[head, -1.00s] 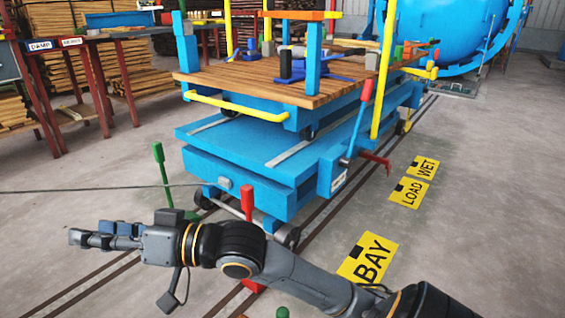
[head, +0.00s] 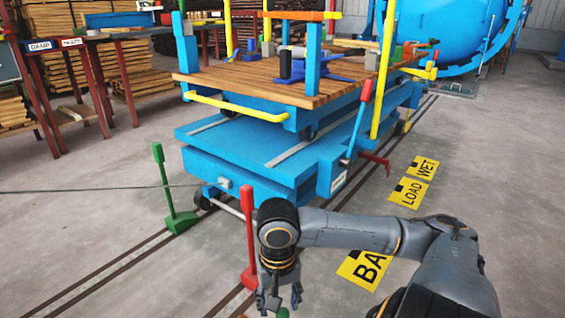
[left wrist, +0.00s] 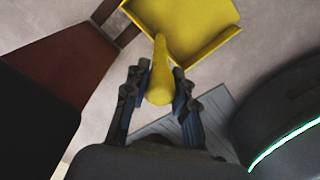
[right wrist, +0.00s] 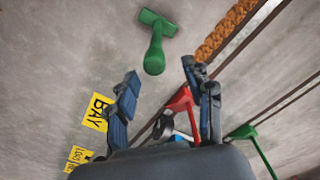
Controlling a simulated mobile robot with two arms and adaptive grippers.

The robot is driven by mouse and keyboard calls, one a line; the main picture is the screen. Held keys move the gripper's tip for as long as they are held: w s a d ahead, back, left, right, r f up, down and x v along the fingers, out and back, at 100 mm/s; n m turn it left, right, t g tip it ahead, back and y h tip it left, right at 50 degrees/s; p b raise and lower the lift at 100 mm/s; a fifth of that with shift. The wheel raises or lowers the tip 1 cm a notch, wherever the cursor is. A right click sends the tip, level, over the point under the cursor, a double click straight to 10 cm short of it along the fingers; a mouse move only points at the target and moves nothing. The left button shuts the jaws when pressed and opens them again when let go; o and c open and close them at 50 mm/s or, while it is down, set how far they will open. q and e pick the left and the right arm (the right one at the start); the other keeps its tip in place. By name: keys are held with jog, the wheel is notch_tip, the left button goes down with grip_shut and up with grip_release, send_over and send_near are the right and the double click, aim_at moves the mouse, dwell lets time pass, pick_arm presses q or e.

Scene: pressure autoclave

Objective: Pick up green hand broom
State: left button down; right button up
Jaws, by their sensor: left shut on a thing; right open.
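The green hand broom (right wrist: 156,42) lies on the concrete floor in the right wrist view, its handle pointing toward my right gripper (right wrist: 161,78). That gripper is open and empty. The handle's end appears just beyond and between the fingertips, apart from them. In the head view my right gripper (head: 279,299) points down at the bottom edge; a small bit of green (head: 283,312) shows beside it, mostly hidden. In the left wrist view my left gripper (left wrist: 160,88) is shut on the handle of a yellow dustpan (left wrist: 190,25). It is outside the head view.
A red post (head: 248,250) stands close to the left of my right gripper, and a green post (head: 167,190) farther left. A blue lift cart (head: 240,160) with a wooden deck stands ahead on floor rails. Yellow floor signs (head: 408,192) lie to the right.

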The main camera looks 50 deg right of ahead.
notch_tip(320, 180, down, 4)
jog(key=shift+r, duration=0.1)
jog(key=f, duration=0.5)
jog(key=shift+s+d+f, duration=0.2)
jog(key=shift+s+f, duration=0.15)
grip_shut()
jog(key=shift+r, duration=0.1)
